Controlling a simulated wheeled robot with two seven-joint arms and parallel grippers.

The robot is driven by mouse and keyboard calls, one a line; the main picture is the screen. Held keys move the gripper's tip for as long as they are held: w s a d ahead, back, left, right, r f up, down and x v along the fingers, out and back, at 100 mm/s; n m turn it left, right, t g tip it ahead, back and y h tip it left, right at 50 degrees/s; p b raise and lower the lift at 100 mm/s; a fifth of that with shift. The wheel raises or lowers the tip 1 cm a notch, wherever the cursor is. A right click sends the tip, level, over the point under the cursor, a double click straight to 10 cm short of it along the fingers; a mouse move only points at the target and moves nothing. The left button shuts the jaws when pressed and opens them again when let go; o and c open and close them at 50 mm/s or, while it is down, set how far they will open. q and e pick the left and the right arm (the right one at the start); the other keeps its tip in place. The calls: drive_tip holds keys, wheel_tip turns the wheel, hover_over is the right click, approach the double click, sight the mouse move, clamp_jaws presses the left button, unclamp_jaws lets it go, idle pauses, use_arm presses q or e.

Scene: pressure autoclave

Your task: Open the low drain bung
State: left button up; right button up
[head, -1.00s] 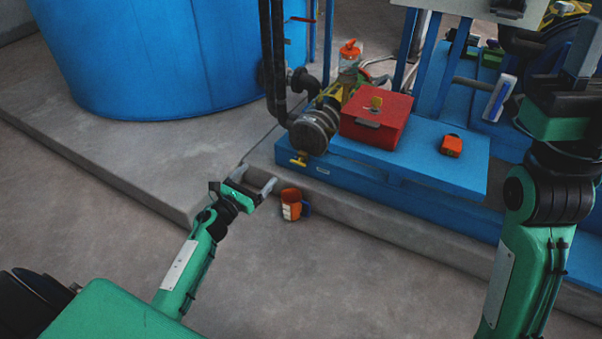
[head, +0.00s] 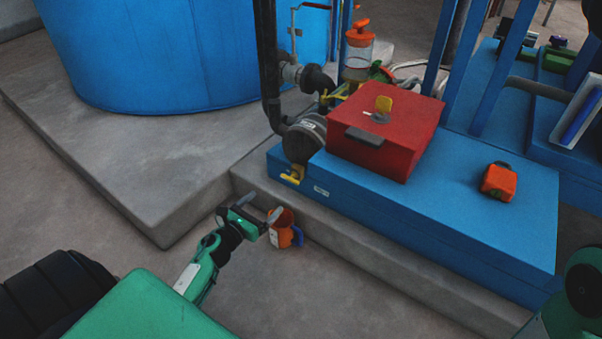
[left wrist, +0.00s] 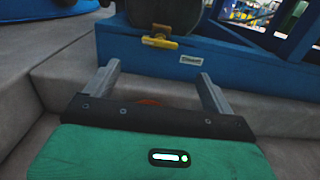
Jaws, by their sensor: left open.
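The low drain bung, a small yellow handle (head: 293,175), sits at the near left end of the blue skid, below the dark round pump body (head: 304,138). It also shows as a yellow bar (left wrist: 160,42) near the top of the left wrist view, on the blue beam's end. My left gripper (head: 261,206) is open and empty, in front of and below the handle, apart from it. In the left wrist view its two fingers (left wrist: 159,82) point toward the blue beam. My right gripper is out of frame; only part of my right arm shows at lower right in the head view.
An orange jug (head: 284,229) with a blue part stands on the floor just beyond my left gripper. The concrete step (head: 330,228) runs under the blue skid (head: 480,240). A red box (head: 385,130) and an orange device (head: 498,181) rest on the skid. A blue tank (head: 170,50) stands behind.

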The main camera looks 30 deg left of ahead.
sight(289, 180)
use_arm(q)
drive_tip(key=w+b, duration=0.1)
drive_tip(key=w, duration=0.3)
drive_tip(key=w+b, duration=0.1)
drive_tip(key=w, duration=0.3)
drive_tip(key=w+d+b, duration=0.1)
drive_tip(key=w, duration=0.4)
drive_tip(key=shift+b, duration=0.3)
drive_tip(key=shift+w, duration=0.45)
drive_tip(key=c, duration=1)
